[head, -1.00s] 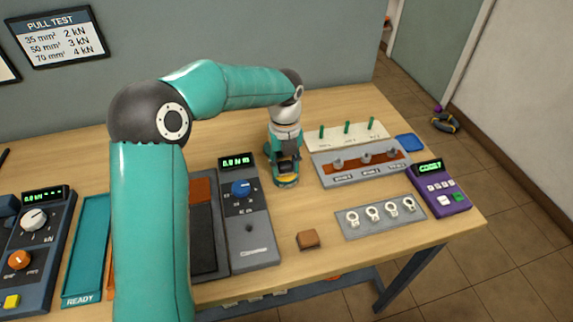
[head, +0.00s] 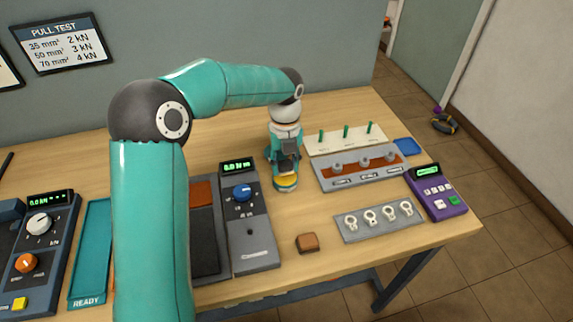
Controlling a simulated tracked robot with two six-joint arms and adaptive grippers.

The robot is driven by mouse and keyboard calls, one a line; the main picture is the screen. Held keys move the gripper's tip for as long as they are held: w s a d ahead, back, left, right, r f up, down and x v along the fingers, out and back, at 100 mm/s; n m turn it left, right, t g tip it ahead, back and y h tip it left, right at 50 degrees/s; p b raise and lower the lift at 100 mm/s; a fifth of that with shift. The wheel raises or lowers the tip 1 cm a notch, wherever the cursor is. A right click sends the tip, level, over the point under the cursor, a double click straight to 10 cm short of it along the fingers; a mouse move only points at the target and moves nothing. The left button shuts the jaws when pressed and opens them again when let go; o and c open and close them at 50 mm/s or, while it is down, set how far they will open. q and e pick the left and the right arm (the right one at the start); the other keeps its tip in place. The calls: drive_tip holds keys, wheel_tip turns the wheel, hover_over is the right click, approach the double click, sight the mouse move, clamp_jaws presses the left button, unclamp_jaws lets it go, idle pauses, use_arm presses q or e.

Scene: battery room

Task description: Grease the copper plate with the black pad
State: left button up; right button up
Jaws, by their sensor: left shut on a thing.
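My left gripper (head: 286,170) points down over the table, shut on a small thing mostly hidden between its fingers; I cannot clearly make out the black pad. A small round yellow-topped thing (head: 287,182) shows right at the fingertips; whether they touch it I cannot tell. A copper-coloured strip (head: 388,160) with several studs lies on a grey block (head: 340,182) to the right of the gripper. Another copper-brown plate (head: 202,193) lies above a dark panel (head: 205,245), partly behind my left arm. My right gripper is not in view.
A brown block (head: 307,242) lies near the front edge. A grey plate with several ring lugs (head: 380,230), a purple keypad device (head: 436,192), a cream board with green pegs (head: 345,147) and a blue-knobbed meter (head: 250,225) surround the gripper. A teal tray (head: 89,255) is left.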

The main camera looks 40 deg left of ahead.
sight(285, 163)
use_arm(q)
drive_tip(key=shift+r+p, duration=1.9)
drive_tip(key=shift+r, duration=0.55)
